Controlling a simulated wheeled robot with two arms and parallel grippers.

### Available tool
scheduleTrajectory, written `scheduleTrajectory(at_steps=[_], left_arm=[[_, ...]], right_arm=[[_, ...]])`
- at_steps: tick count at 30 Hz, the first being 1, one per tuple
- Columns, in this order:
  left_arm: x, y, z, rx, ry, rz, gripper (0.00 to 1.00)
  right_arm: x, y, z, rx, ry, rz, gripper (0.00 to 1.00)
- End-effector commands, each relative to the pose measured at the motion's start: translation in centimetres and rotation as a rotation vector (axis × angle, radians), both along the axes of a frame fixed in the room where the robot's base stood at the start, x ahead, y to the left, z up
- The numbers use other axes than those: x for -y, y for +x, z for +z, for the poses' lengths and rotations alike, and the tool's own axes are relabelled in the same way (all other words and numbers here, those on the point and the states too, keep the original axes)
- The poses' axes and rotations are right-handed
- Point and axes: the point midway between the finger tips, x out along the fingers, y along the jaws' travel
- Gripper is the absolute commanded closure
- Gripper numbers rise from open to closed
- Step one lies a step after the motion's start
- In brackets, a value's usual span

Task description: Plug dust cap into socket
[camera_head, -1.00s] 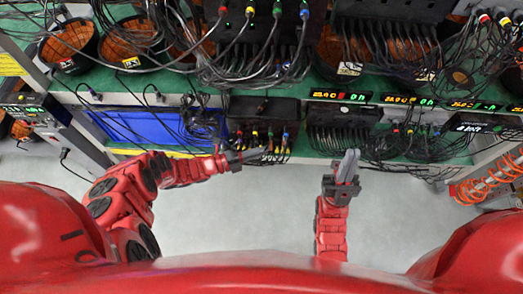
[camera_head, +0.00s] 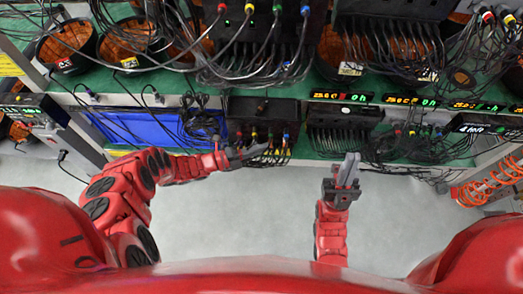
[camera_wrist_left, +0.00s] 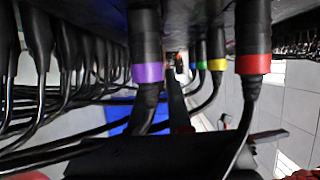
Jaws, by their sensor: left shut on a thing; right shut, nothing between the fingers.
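My left gripper (camera_head: 246,152) is at the front edge of the lower shelf, just below a black box (camera_head: 262,112) with colour-banded cable plugs. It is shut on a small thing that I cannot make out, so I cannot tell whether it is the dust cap. In the left wrist view, banded plugs hang close by: purple (camera_wrist_left: 148,72), yellow (camera_wrist_left: 217,64) and red (camera_wrist_left: 253,63), with blue and green ones farther back. A dark part fills the bottom middle there. I cannot pick out the socket. My right gripper (camera_head: 347,172) is shut and empty, below the shelf edge.
Loose cables hang over the shelf edge. An orange coil (camera_head: 487,180) is at far right. The floor (camera_head: 265,210) between my arms is clear.

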Motion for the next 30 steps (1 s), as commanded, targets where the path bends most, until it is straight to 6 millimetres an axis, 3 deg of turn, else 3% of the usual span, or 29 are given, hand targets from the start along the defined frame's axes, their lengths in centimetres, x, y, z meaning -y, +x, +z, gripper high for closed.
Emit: scheduleTrajectory(at_steps=[9, 10, 15, 30], left_arm=[[0.05, 0.7, -0.19, -0.002, 0.0, -0.001, 1.0], [0.04, 0.7, -0.09, -0.003, -0.001, 0.0, 0.8], [0.04, 0.69, -0.05, -0.003, -0.001, 0.0, 0.49], [-0.23, 0.6, -0.11, -0.002, 0.0, 0.0, 0.48]], right_arm=[[0.0, 0.0, -0.92, 0.0, 0.0, 0.0, 1.0], [0.0, 0.0, -0.82, 0.0, 0.0, 0.0, 1.0], [0.0, -0.01, -0.76, 0.0, 0.0, 0.0, 1.0], [0.0, 0.01, -0.86, 0.0, 0.0, 0.0, 1.0]])
